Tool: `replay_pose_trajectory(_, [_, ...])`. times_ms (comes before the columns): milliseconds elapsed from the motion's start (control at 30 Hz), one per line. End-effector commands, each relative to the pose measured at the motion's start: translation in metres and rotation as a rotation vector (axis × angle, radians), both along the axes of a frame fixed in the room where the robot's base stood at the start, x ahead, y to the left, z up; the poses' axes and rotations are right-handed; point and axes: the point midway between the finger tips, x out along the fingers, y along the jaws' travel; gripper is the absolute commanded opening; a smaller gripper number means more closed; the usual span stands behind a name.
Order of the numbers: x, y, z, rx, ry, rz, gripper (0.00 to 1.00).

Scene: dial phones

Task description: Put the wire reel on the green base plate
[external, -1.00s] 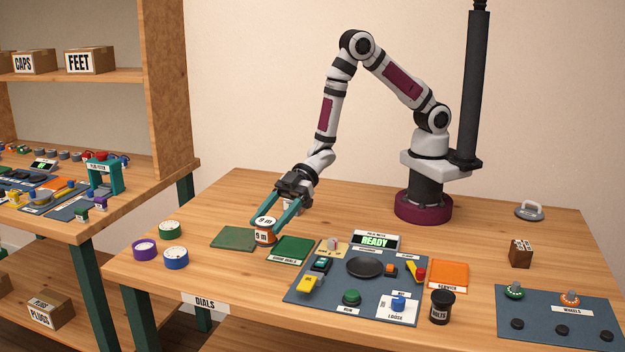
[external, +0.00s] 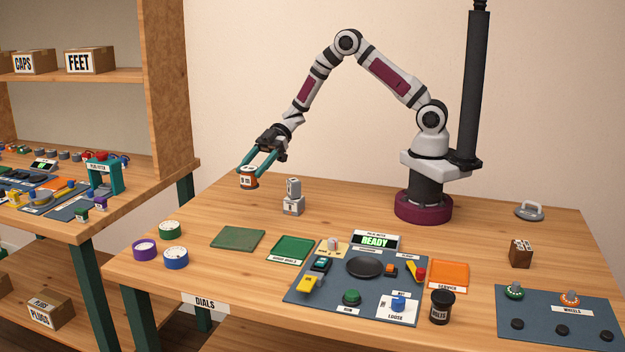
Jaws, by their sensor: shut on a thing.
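My gripper (external: 249,173) is shut on an orange wire reel with a white label (external: 248,182) and holds it in the air, apart from the table. The reel's sides are partly hidden by the teal fingers. The green base plate (external: 237,239) lies flat and empty on the table, below the reel in the picture. It is a dull dark green and lies left of the brighter green tray marked for good dials (external: 292,248).
Purple (external: 145,250), green (external: 169,229) and blue (external: 176,259) round reels stand left of the plate. Grey-white blocks (external: 293,198) are stacked behind it. A blue-grey test mat with a READY display (external: 375,241) is at the right. Bare wood surrounds the plate.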

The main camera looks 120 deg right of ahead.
Motion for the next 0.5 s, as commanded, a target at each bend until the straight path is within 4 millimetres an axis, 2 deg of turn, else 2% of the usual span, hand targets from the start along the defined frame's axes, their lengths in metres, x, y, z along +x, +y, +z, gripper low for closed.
replay_pose_trajectory(100, [0.025,0.031,-0.024,0.004,0.004,0.008,0.03])
replay_pose_trajectory(200, [0.045,0.053,-0.041,0.002,0.003,0.007,0.03])
replay_pose_trajectory(367, [0.063,0.071,-0.057,0.001,0.001,0.003,0.03])
replay_pose_trajectory(500, [0.065,0.074,-0.083,0.002,0.003,0.001,0.03])
